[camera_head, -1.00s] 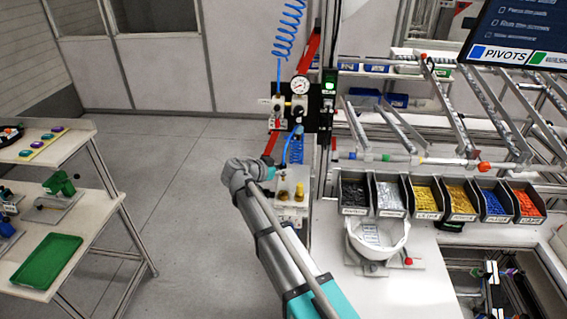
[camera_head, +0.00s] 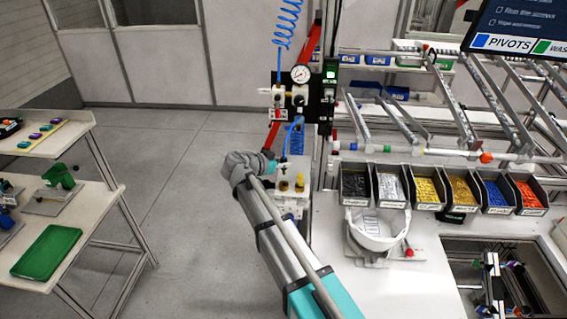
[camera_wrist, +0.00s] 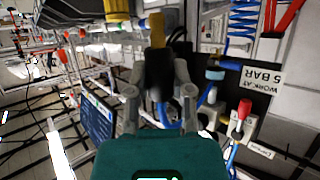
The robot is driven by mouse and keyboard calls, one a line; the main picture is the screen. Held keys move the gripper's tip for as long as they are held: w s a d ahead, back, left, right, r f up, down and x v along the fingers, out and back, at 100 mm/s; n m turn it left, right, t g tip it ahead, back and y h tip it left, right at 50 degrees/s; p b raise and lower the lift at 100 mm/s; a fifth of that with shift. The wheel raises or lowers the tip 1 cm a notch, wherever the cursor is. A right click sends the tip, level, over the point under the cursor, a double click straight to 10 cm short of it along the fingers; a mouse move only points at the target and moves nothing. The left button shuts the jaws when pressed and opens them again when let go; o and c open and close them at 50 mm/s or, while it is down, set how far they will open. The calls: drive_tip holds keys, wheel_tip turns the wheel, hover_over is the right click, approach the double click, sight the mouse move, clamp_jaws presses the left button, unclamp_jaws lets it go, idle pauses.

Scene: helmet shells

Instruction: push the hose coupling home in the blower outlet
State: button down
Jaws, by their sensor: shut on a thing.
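In the wrist view my gripper (camera_wrist: 158,78) is shut on a black and yellow piece (camera_wrist: 157,42), which looks like the hose coupling. A blue hose (camera_wrist: 167,121) loops beside it. A ribbed yellow fitting (camera_wrist: 117,9) shows at the top edge, apart from the held piece; I cannot tell whether it is the blower outlet. In the head view my arm reaches to a pale box (camera_head: 293,209) with small yellow fittings (camera_head: 299,184) on top. My fingertips and the held piece are hidden there behind my wrist. I cannot tell whether the coupling touches the outlet.
Above the box stands a black panel (camera_head: 317,104) with a gauge (camera_head: 300,74) and blue hoses. Right are parts bins (camera_head: 428,190) and a white shell (camera_head: 378,235) on the bench. Left is a shelf unit with a green tray (camera_head: 46,252). Floor between is clear.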

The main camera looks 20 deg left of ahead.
drive_tip(key=shift+f+b, duration=2.9)
drive_tip(key=shift+f, duration=0.2)
drive_tip(key=shift+c, duration=2.2)
unclamp_jaws()
drive_tip(key=shift+f, duration=0.1)
